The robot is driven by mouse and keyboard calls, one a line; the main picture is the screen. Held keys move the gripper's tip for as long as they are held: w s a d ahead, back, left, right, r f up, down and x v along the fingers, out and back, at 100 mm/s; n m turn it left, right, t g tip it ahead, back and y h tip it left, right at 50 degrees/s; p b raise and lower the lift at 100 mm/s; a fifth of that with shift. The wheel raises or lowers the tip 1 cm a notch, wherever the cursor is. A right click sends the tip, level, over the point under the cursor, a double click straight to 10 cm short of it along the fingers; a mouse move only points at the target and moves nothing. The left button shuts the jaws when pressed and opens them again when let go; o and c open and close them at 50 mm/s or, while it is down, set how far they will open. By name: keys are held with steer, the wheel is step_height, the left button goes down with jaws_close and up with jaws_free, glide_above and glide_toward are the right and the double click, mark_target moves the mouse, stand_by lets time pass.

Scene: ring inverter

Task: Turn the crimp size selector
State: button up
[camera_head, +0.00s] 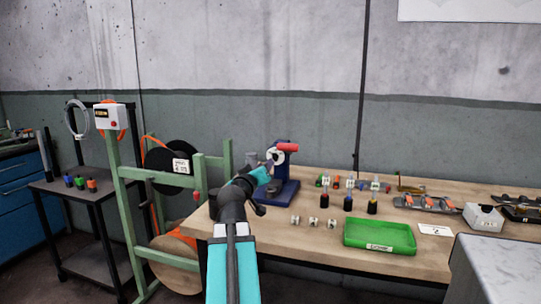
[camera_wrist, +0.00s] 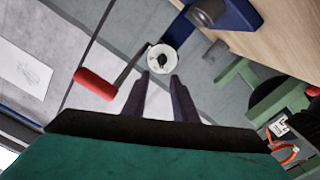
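The blue crimp press (camera_head: 285,188) stands on the wooden bench, with a red-handled lever (camera_head: 288,147) at its top. In the wrist view, the round white selector dial (camera_wrist: 161,59) has a small dark mark or knob on its face. The red grip (camera_wrist: 97,84) lies left of it on a metal lever. My gripper (camera_wrist: 161,76) is open, with a gap between its two dark fingers. Its fingertips appear at the lower edge of the dial; I cannot tell whether they touch it. In the head view, my gripper (camera_head: 272,160) is close to the press head and partly hides it.
A green tray (camera_head: 380,236) and several small white spools (camera_head: 313,221) lie on the bench in front of the press. Coloured bottles (camera_head: 348,202) stand to the right. A green reel stand (camera_head: 228,158) is close on the left of my arm.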

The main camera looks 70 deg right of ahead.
mark_target(273, 157)
steer(key=shift+w+d+p, duration=0.1)
steer(key=shift+d+p, duration=0.6)
steer(key=shift+p, duration=3.75)
steer(key=shift+d, duration=0.1)
steer(key=shift+w+d+f+p, duration=0.1)
steer(key=shift+w+d+p, duration=0.05)
steer(key=shift+d+p, duration=1.8)
steer(key=shift+w+d+p, duration=0.15)
steer(key=shift+d+p, duration=1.55)
steer(key=shift+d, duration=0.4)
jaws_close()
steer(key=shift+a, duration=0.2)
steer(key=shift+d, duration=0.1)
